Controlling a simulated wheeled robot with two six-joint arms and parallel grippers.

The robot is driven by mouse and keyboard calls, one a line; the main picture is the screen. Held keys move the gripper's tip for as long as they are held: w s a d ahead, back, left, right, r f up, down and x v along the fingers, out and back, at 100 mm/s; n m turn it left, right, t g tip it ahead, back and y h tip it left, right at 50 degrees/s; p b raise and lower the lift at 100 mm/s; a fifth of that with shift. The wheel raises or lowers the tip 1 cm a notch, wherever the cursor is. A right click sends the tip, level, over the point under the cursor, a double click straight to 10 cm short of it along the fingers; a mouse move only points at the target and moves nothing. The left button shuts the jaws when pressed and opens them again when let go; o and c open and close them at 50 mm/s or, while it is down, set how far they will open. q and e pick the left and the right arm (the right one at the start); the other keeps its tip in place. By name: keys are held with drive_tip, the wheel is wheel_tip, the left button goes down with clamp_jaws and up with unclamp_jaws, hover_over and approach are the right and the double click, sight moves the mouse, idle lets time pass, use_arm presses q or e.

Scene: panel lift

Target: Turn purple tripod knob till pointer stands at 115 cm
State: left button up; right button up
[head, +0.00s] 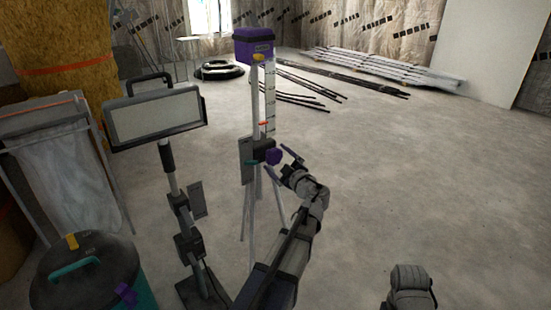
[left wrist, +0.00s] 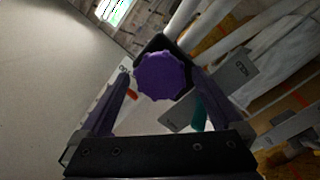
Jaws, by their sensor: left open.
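The purple tripod knob (head: 273,157) is on the side of the dark carriage on the tripod (head: 256,100). A pale scale strip (head: 270,100) runs up the mast, and a small red-orange pointer (head: 263,124) crosses its lower part; the numbers are too small to read. My left gripper (head: 279,159) is open at the knob, one finger on each side. In the left wrist view the ribbed knob (left wrist: 162,76) lies between the spread purple fingers of the gripper (left wrist: 163,90), with gaps visible; I cannot tell how deep they reach. My right gripper is not in view.
A purple box (head: 254,45) tops the mast. A lamp panel (head: 155,117) on a stand is close on the left, with a lidded bin (head: 88,272) in front. Pipes and boards (head: 380,68) lie at the back. The floor to the right is clear.

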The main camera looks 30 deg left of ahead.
use_arm(q)
drive_tip(key=shift+x, duration=0.8)
drive_tip(key=shift+c, duration=0.2)
drive_tip(key=c, duration=1.3)
